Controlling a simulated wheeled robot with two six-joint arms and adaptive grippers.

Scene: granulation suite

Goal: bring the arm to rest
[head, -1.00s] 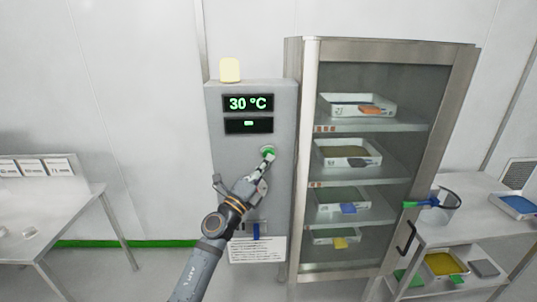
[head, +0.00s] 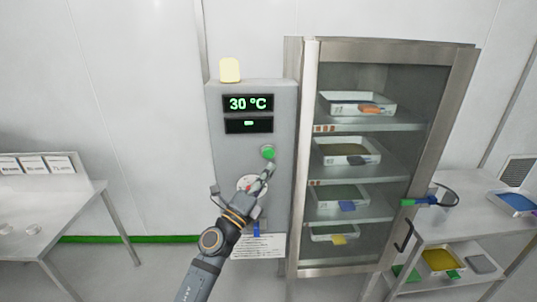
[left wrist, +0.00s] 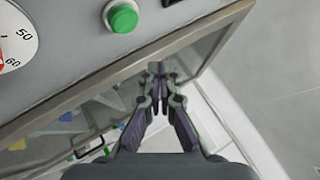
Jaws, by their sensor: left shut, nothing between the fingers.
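My left gripper (head: 268,172) is shut and empty in front of the grey control panel (head: 283,110). In the head view it is just below the green round button (head: 268,152) and beside a white dial (head: 246,183), which it and my arm partly cover. In the left wrist view the shut fingertips (left wrist: 157,70) point past the panel's edge, and the green button (left wrist: 123,18) is at the upper left, apart from the fingers. My right gripper does not show.
A glass-fronted cabinet (head: 302,160) with trays on several shelves stands right of the panel. A steel side table (head: 450,232) is at the far right, and another table (head: 85,208) at the left. The panel's display (head: 248,103) reads 30 °C.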

